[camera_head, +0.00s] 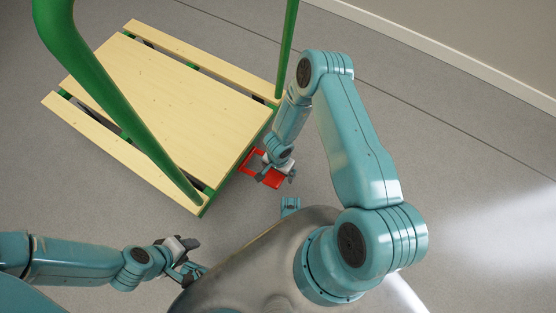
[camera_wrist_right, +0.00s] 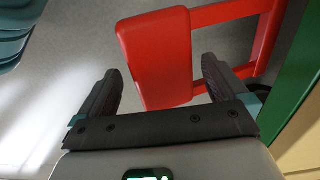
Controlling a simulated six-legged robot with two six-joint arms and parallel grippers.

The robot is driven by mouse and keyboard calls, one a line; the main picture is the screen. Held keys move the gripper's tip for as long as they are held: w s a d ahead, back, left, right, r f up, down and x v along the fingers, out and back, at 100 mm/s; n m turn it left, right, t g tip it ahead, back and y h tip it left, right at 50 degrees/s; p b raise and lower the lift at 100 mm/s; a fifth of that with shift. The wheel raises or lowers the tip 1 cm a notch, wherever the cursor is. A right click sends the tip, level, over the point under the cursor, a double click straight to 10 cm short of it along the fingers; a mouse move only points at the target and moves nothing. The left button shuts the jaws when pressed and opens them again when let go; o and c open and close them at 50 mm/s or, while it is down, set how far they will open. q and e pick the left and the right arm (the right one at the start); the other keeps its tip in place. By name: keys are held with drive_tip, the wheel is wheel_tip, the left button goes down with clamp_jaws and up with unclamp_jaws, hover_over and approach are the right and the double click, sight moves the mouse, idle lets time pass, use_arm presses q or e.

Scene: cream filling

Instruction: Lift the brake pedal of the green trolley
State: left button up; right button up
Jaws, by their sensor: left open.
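The green trolley (camera_head: 170,105) stands at the upper left in the head view, with a pale wooden deck and green tube handle. Its red brake pedal (camera_head: 272,183) sticks out low from the near right end. My right gripper (camera_head: 278,170) is at the pedal and partly covers it. In the right wrist view, the flat red pedal plate (camera_wrist_right: 157,60) lies between and ahead of the two open fingers (camera_wrist_right: 160,70). Gaps show beside both fingers; contact cannot be told. My left gripper (camera_head: 188,268) is open and empty, low in the head view, away from the trolley.
Grey floor (camera_head: 470,170) is open to the right of the trolley. A wall with a pale skirting board (camera_head: 430,45) runs along the upper right. The green upright (camera_head: 287,45) stands close to my right arm.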

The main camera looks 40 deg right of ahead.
wheel_tip(320, 180, up, 16)
drive_tip(key=p, duration=0.8)
drive_tip(key=shift+r, duration=0.15)
drive_tip(key=s+a+r+n+y, duration=0.4)
drive_tip(key=s+a+r+n, duration=0.2)
drive_tip(key=s+a+n, duration=0.5)
wheel_tip(320, 180, up, 24)
drive_tip(key=w+a+p, duration=0.1)
drive_tip(key=p, duration=2.2)
drive_tip(key=shift+f+n+p, duration=0.2)
drive_tip(key=shift+n+p, duration=0.1)
